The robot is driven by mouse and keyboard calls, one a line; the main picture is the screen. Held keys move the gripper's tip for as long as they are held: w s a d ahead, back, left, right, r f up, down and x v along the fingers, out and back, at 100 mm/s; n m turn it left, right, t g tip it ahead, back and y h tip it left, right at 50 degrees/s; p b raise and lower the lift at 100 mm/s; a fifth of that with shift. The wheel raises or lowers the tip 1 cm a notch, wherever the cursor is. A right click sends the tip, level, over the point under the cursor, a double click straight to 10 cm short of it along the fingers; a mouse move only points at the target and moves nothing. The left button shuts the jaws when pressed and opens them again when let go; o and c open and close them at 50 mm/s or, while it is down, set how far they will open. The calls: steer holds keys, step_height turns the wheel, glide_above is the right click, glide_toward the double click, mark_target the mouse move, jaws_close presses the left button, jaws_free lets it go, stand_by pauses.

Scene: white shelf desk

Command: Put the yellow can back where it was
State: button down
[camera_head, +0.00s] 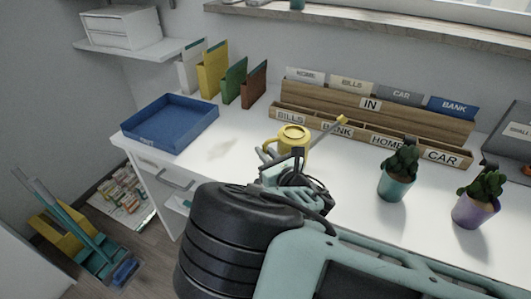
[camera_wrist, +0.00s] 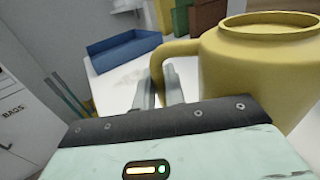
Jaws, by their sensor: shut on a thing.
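The yellow can (camera_head: 293,141) is a watering can with a round open top, a loop handle on its left and a long spout reaching up to the right. It is upright over the white desk (camera_head: 240,125), in front of the wooden file holder. In the wrist view the yellow can (camera_wrist: 262,68) fills the right side. My gripper (camera_head: 268,154) is shut on its handle; the fingers (camera_wrist: 158,92) show at the handle in the wrist view. My arm hides the can's base, so I cannot tell whether it touches the desk.
A blue tray (camera_head: 171,124) lies at the desk's left end, with a faint smudge (camera_head: 222,148) right of it. Coloured file boxes (camera_head: 213,70) and the labelled wooden holder (camera_head: 372,107) stand behind. Potted cacti (camera_head: 396,181) (camera_head: 470,208) stand to the right. Desk between tray and can is clear.

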steer(key=shift+f, duration=0.15)
steer(key=shift+f, duration=0.1)
steer(key=shift+f+b, duration=0.15)
steer(key=shift+b, duration=0.15)
steer(key=c, duration=1.5)
jaws_free()
steer(key=shift+o, duration=0.2)
steer(key=shift+s+r, duration=0.1)
steer(key=shift+r, duration=0.1)
steer(key=b+v, duration=0.1)
steer(key=v, duration=1.1)
